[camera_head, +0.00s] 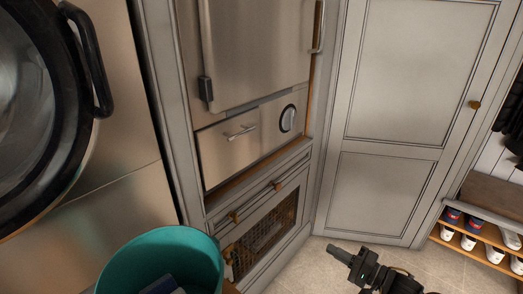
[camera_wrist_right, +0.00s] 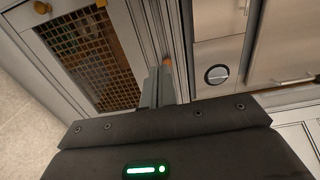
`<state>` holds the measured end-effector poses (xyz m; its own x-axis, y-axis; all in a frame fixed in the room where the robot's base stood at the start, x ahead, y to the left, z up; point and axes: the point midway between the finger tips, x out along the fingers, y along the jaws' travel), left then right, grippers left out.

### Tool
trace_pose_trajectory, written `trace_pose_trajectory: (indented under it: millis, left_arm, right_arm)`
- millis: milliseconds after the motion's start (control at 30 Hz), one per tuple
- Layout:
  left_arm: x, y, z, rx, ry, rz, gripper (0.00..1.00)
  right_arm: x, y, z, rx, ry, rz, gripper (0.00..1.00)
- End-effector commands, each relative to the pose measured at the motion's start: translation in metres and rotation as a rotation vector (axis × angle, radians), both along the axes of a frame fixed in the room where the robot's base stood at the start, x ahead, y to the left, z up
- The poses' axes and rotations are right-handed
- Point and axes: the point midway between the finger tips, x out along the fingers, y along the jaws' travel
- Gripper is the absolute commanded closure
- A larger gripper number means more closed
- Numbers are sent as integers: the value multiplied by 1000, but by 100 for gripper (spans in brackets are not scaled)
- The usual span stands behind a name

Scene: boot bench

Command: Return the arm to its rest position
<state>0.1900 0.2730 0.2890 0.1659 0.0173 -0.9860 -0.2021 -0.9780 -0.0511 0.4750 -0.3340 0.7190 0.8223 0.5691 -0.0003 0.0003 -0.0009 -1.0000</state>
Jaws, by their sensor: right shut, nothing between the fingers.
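My right gripper (camera_head: 343,255) shows at the bottom of the head view, low over the tiled floor, pointing left toward the cabinets. Its fingers are shut with nothing between them. In the right wrist view the closed fingertips (camera_wrist_right: 160,82) stick up past the dark gripper body, in front of the cabinet corner. They look apart from the cabinet, though the exact gap is hard to tell. My left gripper does not show in either view.
A teal bin (camera_head: 165,258) with something dark inside stands at the lower left. A washer door (camera_head: 52,100) is above left. A mesh-front drawer (camera_head: 265,240) sits below a steel appliance (camera_head: 255,140). A shoe rack (camera_head: 480,240) stands right. Tiled floor (camera_head: 320,275) is clear near the gripper.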

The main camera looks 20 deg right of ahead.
Motion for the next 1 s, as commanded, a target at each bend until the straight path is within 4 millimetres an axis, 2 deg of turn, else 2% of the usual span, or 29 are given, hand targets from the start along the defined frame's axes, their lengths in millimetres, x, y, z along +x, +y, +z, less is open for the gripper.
trace_pose_trajectory:
  millis: [67, 167, 267, 367, 400, 500, 600, 700, 833, 1000]
  left_arm:
    - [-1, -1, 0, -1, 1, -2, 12]
    - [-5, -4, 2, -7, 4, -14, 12]
    - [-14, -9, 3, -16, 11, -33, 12]
    - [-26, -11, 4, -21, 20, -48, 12]
    - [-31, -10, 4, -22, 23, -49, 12]
    - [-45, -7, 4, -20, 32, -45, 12]
    - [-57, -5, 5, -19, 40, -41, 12]
    - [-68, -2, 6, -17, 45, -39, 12]
    - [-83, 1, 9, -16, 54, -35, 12]
    - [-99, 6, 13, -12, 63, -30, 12]
  right_arm:
    - [1, -3, -5, -17, 3, -16, 100]
    - [4, -20, -31, -100, 16, -85, 100]
    - [1, -49, -81, -270, 56, -192, 100]
    - [-20, -75, -150, -514, 139, -270, 100]
    - [-34, -81, -178, -617, 177, -278, 100]
    - [-75, -85, -240, -853, 273, -246, 100]
    - [-121, -79, -291, -1049, 362, -157, 100]
    - [-171, -66, -331, -1210, 442, -30, 100]
    - [-239, -41, -370, -1373, 522, 181, 100]
    - [-322, -3, -400, -1506, 572, 482, 100]
